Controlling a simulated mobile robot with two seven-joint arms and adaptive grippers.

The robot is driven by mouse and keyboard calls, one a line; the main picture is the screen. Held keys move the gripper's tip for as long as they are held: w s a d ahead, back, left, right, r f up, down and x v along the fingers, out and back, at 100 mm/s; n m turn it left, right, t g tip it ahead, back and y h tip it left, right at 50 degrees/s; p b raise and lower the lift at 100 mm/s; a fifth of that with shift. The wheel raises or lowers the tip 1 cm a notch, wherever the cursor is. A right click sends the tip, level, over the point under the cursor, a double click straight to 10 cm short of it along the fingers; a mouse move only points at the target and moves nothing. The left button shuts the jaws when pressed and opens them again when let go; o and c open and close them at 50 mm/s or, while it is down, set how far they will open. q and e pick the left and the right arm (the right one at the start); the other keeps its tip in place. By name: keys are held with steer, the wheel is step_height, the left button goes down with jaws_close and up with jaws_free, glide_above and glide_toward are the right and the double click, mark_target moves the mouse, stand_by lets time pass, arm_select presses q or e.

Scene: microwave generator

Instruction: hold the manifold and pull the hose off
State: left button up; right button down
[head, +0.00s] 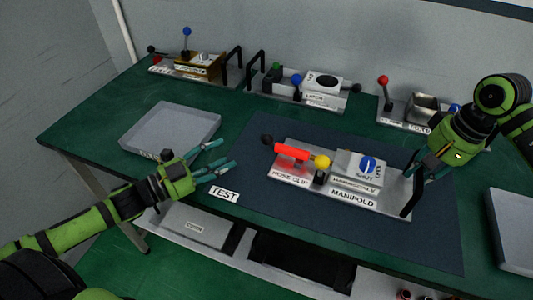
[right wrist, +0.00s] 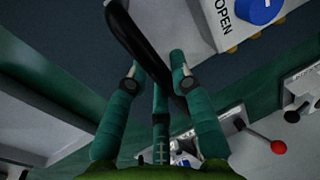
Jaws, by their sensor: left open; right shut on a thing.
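The manifold (head: 382,199) is a light metal block on the dark blue mat, with a blue knob (head: 368,164) on top and a black handle (head: 411,199) at its right end.
A grey tray (head: 170,126) lies behind my left gripper. Several lever fixtures stand along the back, including one with a red-ball lever (head: 384,80) near my right arm. A TEST label (head: 224,194) lies at the mat's front left. Another pale tray (head: 514,226) is at the right edge.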

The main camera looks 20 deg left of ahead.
steer(key=shift+s+f, duration=0.1)
steer(key=shift+f, duration=0.2)
steer(key=c, duration=1)
jaws_free()
arm_select(q)
steer(key=shift+w+f, duration=0.1)
steer(key=shift+w, duration=0.05)
arm_select(e)
steer(key=shift+w+d, duration=0.1)
steer(key=shift+w, duration=0.1)
steer(key=shift+r, duration=0.2)
steer(key=shift+r, duration=0.3)
step_height(320, 180, up, 11)
steer(key=d, duration=0.2)
steer(key=shift+d, duration=0.15)
